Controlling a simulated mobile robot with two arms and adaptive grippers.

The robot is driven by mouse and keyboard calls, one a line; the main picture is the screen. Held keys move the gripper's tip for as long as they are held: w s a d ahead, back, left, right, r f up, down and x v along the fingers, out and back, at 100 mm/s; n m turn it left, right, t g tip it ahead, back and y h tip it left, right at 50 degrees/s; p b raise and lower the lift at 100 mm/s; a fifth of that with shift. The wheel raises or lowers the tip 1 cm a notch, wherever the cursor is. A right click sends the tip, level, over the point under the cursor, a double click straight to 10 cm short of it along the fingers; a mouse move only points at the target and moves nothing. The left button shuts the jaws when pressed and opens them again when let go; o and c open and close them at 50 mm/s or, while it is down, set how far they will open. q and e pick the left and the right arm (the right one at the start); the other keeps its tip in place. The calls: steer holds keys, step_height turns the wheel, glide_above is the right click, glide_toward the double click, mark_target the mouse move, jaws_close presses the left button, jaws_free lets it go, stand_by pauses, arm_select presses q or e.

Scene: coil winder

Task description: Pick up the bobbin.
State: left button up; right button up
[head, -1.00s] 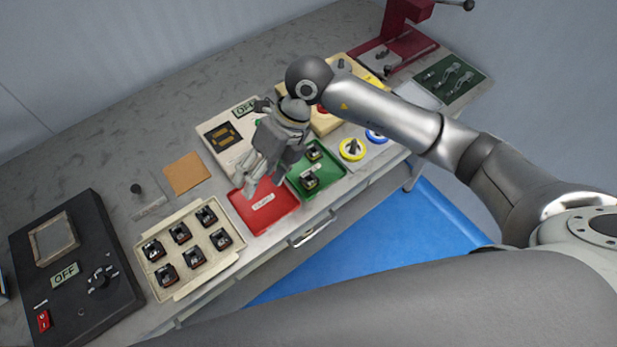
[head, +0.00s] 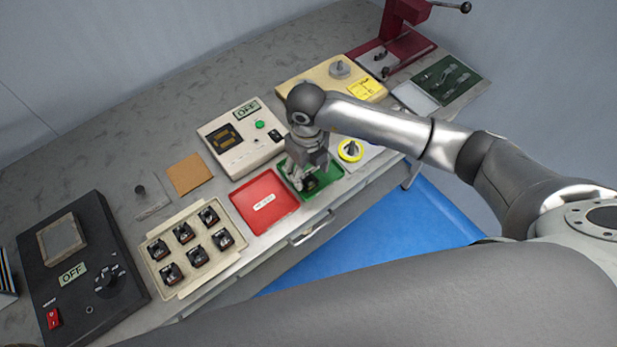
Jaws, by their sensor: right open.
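Small black bobbins sit in the cream tray (head: 186,290) at the front left. Another black bobbin (head: 311,183) is in the green tray (head: 335,173). My right gripper (head: 300,183) points down over the green tray, its open fingers close beside this bobbin. I cannot tell whether they touch it. The gripper and wrist hide part of the green tray, including where a second bobbin showed before. My left gripper is not in view.
The red tray (head: 262,201) lies left of the green tray. A box with an OFF sign (head: 238,140) stands behind. A yellow spool (head: 350,150) is to the right. The black control box (head: 80,262) is at far left, a dark red press (head: 405,40) at the back right.

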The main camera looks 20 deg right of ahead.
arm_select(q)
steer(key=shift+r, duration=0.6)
arm_select(e)
steer(key=shift+f, duration=1.45)
steer(key=c, duration=1)
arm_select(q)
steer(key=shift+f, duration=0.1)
arm_select(e)
steer(key=shift+r, duration=0.1)
steer(key=shift+r+b, duration=0.35)
steer(key=shift+r, duration=0.2)
steer(key=shift+r+b, duration=0.5)
steer(key=shift+r, duration=0.1)
arm_select(q)
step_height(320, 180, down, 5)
steer(key=b, duration=0.3)
arm_select(e)
steer(key=s+a+r, duration=0.2)
steer(key=s+r, duration=0.1)
steer(key=s, duration=0.1)
steer(key=s+a+r, duration=0.2)
steer(key=s+r, duration=0.2)
steer(key=s+a+r, duration=0.2)
steer(key=s+r, duration=0.1)
steer(key=s, duration=0.2)
steer(key=shift+r, duration=0.3)
